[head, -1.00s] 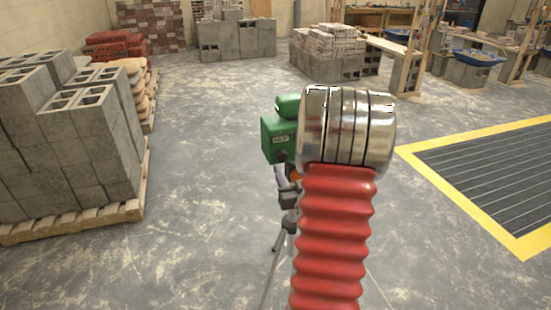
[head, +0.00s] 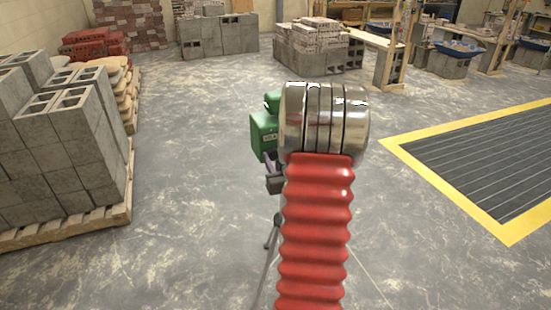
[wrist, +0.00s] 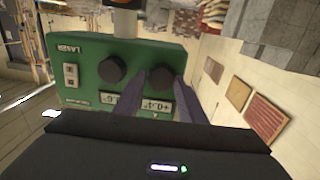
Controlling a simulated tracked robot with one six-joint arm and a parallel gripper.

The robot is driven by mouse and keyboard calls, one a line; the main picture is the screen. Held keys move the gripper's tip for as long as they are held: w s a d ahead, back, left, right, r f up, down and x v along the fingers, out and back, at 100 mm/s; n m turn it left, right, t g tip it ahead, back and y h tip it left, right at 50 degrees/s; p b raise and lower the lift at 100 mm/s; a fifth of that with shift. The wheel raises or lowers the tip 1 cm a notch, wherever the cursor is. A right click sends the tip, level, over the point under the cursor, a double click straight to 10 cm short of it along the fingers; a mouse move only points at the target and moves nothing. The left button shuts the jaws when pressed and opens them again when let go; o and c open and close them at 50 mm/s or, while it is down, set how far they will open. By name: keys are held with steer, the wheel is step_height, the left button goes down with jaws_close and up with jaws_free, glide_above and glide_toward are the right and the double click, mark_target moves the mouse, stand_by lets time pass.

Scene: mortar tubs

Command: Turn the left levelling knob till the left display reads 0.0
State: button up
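The green laser level (head: 264,134) stands on a tripod (head: 268,240), partly hidden behind my arm in the head view. In the wrist view its box (wrist: 85,68) appears upside down, with two black knobs. The knob at picture right (wrist: 161,77), left on the upright box, is between the fingertips of my gripper (wrist: 161,80). The fingers look open, with slight gaps beside it. The other knob (wrist: 112,69) is free. Below the first knob, the inverted left display (wrist: 157,107) seems to read +0.4° or +0.1°. The right display (wrist: 110,98) is partly covered by a finger.
A pallet of grey blocks (head: 65,140) stands at left. More blocks (head: 218,36) and a brick stack (head: 320,45) stand behind. A yellow-edged floor grating (head: 480,165) lies at right. The floor around the tripod is clear.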

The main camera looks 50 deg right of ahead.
steer(key=c, duration=0.6)
steer(key=shift+s+d, duration=0.1)
steer(key=shift+d, duration=0.15)
steer(key=shift+c, duration=0.3)
steer(key=shift+a, duration=0.15)
steer(key=shift+n, duration=0.4)
steer(key=n, duration=0.4)
steer(key=shift+a+f+n, duration=0.1)
steer(key=shift+n, duration=0.2)
steer(key=n, duration=0.6)
steer(key=shift+a+f+n+t, duration=0.1)
steer(key=shift+f+n+t, duration=0.05)
steer(key=shift+n+t, duration=0.2)
